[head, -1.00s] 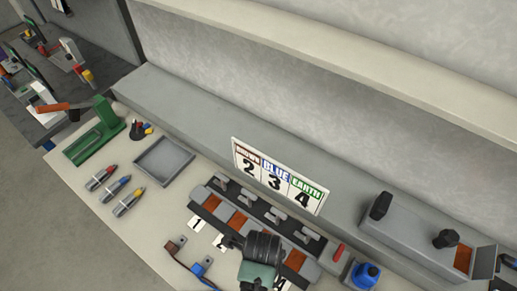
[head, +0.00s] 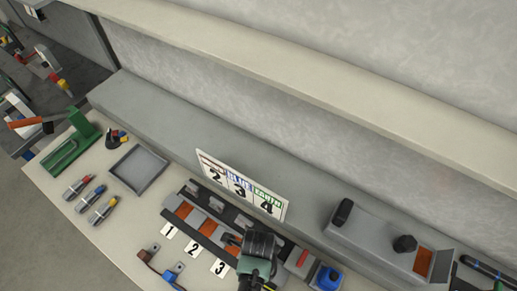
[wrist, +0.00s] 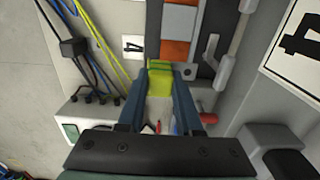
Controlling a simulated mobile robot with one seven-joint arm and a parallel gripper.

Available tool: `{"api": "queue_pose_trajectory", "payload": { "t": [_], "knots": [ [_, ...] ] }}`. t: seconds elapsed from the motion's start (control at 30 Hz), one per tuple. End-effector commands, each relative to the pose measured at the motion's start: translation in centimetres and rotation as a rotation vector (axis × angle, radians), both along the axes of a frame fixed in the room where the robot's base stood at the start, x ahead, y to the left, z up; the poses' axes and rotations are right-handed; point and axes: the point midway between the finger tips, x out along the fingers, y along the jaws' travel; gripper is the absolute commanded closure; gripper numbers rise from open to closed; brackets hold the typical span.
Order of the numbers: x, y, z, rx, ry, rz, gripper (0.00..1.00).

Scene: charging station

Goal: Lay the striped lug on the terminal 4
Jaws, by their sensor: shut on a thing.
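My gripper (wrist: 167,85) is shut on the yellow-green striped lug (wrist: 160,72), seen between its blue fingers in the wrist view. In the head view my gripper (head: 258,265) is over the right part of the terminal block (head: 181,230), and the lug is mostly hidden. Terminal 4 is the orange plate (wrist: 176,50) level with the "4" label (wrist: 133,45). The lug appears at the near edge of this plate; I cannot tell whether they touch. In the head view my arm hides the "4" label.
A sign (head: 241,187) with 2, 3 and 4 stands behind the block. A brown lug (head: 149,256) and cables lie in front. A tray (head: 137,170) is at left.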

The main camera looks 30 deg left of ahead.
Motion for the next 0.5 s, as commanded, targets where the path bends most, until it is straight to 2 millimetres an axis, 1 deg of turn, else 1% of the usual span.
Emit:
{"api": "queue_pose_trajectory", "payload": {
  "t": [0.5],
  "knots": [
    [0.0,0.0,-4.8,0.000,0.000,0.000,1.00]
  ]
}}
